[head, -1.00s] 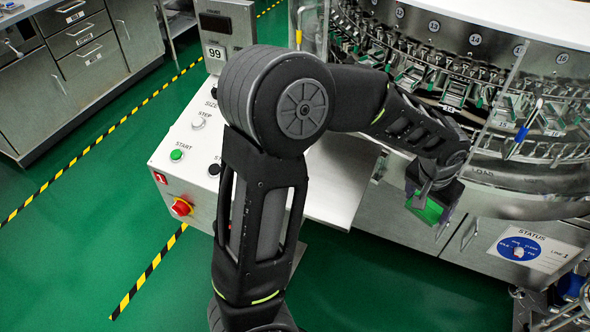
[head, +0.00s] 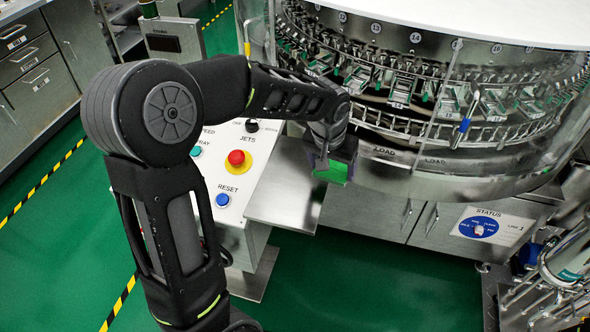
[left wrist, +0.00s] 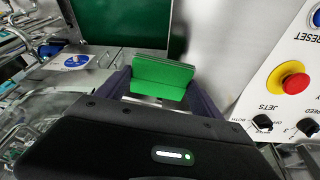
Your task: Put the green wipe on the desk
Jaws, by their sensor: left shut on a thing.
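The green wipe (head: 334,173) is a small, bright green flat piece. My left gripper (head: 328,165) is shut on it and holds it by the right edge of the steel desk surface (head: 280,205), beside the control panel. In the left wrist view the wipe (left wrist: 163,76) is between the dark fingers, with the grey desk surface (left wrist: 215,45) behind it and to the right. I cannot tell whether the wipe touches the desk. My right gripper is not in view.
The rotary washer (head: 440,170) with its clear guard and rows of clamps stands behind and right of the gripper. The control panel (head: 232,180) with a red button (head: 236,157) is left of the desk. The visible desk top is bare. Green floor (head: 370,285) lies in front.

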